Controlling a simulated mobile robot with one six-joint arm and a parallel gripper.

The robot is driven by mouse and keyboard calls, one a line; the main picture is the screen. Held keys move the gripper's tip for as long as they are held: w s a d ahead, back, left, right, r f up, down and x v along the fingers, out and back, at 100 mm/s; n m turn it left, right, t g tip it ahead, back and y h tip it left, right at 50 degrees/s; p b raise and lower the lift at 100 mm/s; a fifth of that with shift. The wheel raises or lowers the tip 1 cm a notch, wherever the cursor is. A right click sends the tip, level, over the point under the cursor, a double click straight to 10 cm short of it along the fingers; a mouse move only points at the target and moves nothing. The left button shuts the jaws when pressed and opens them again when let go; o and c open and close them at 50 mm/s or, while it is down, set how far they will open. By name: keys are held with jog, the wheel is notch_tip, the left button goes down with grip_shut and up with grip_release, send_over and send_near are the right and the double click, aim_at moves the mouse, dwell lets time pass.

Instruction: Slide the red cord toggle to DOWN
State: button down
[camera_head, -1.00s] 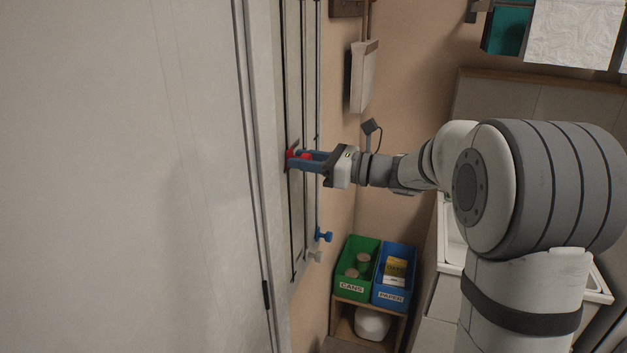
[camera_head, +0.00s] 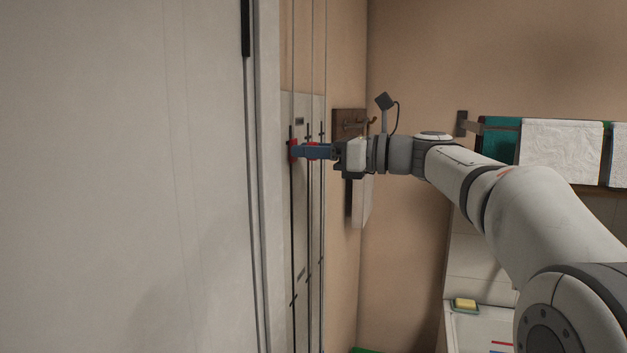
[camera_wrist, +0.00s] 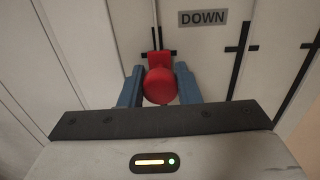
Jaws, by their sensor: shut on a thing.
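The red cord toggle (camera_wrist: 159,86) sits between the two blue fingers of my gripper (camera_wrist: 159,92) in the wrist view. My gripper is shut on it. In the head view the toggle (camera_head: 293,150) shows as a red bit at the fingertips of my gripper (camera_head: 296,151), near the upper part of the grey wall panel (camera_head: 301,225). The DOWN label (camera_wrist: 203,18) is above and right of the toggle in the wrist view. A black cross mark (camera_wrist: 172,53) lies right at the toggle's upper end; its middle is hidden.
Other dark slots with cross marks (camera_wrist: 240,50) run right of the toggle. Cords (camera_head: 310,60) run up the wall. A wooden hook board (camera_head: 350,121) and a pale box (camera_head: 361,203) are close behind my wrist. A towel rail (camera_head: 463,123) is further right.

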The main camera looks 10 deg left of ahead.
jog(key=shift+r, duration=0.55)
jog(key=c, duration=1.1)
grip_release()
jog(key=s+d+b, duration=0.1)
jog(key=d+b, duration=0.1)
jog(key=d, duration=0.5)
jog(key=shift+s+d, duration=0.25)
jog(key=shift+d, duration=0.05)
